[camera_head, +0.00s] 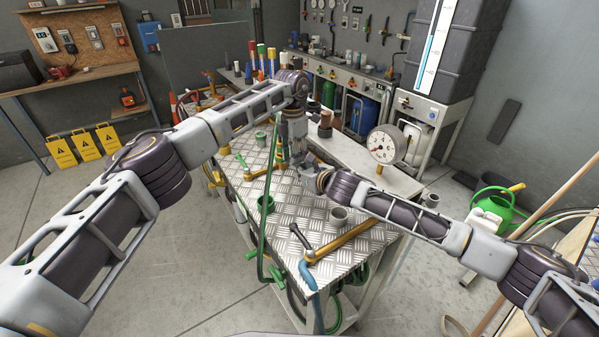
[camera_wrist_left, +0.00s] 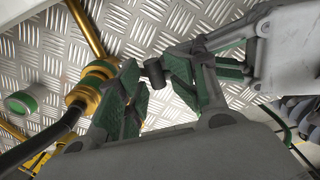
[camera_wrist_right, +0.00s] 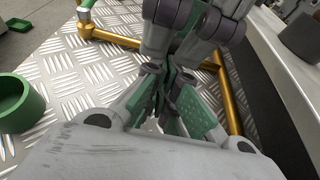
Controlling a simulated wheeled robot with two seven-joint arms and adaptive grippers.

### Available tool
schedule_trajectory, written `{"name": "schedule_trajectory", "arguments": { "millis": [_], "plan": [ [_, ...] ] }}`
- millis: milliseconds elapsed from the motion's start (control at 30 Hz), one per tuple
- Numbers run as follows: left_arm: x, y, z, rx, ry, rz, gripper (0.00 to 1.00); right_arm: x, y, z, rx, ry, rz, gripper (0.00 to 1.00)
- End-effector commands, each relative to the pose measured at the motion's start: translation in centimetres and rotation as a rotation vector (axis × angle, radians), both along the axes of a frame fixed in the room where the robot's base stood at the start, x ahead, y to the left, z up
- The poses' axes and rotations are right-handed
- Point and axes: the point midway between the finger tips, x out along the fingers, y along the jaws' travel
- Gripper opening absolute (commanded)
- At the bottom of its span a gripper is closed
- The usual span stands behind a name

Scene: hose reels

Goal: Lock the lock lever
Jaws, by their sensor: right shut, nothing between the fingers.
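A black-handled lever (camera_head: 300,238) stands tilted on a brass pipe (camera_head: 345,240) at the bench's near end; I cannot tell if it is the lock lever. My left gripper (camera_head: 298,165) reaches down over the bench's middle. In the left wrist view its green-padded fingers (camera_wrist_left: 155,80) are apart, with a small dark cylinder (camera_wrist_left: 154,73) showing between them; contact is unclear. A brass coupling (camera_wrist_left: 92,85) with a black handle or hose lies beside them. My right gripper (camera_head: 315,178) is close to the left one. Its fingers (camera_wrist_right: 163,105) are shut and empty, just below the left gripper.
A pressure gauge (camera_head: 384,144) stands behind. A blue hose (camera_head: 308,275) hangs at the near edge. The grippers have little room between them.

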Motion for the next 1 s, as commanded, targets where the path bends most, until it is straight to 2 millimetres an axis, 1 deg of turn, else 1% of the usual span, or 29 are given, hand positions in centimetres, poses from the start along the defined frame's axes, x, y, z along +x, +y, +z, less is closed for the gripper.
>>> {"name": "schedule_trajectory", "arguments": {
  "millis": [33, 367, 533, 767, 1000],
  "plan": [
    [-0.1, 0.1, -0.4, 0.004, 0.007, 0.0, 0.37, 0.2, 0.1, 0.8, 0.007, -0.012, 0.001, 0.0],
    [-0.1, 0.2, -0.4, 0.005, 0.006, 0.001, 0.37, 0.2, 0.0, 0.6, 0.004, -0.009, 0.0, 0.0],
    [0.0, 0.2, 0.2, 0.005, 0.005, 0.002, 0.37, 0.2, 0.0, 0.5, 0.003, -0.007, -0.002, 0.0],
    [0.1, 0.1, 2.1, 0.002, 0.002, 0.0, 0.37, 0.1, -0.1, 0.2, 0.001, -0.003, -0.002, 0.0],
    [0.2, 0.1, 4.9, 0.002, 0.001, -0.001, 0.37, 0.1, -0.1, 0.1, 0.0, -0.001, -0.002, 0.0]
  ]
}}
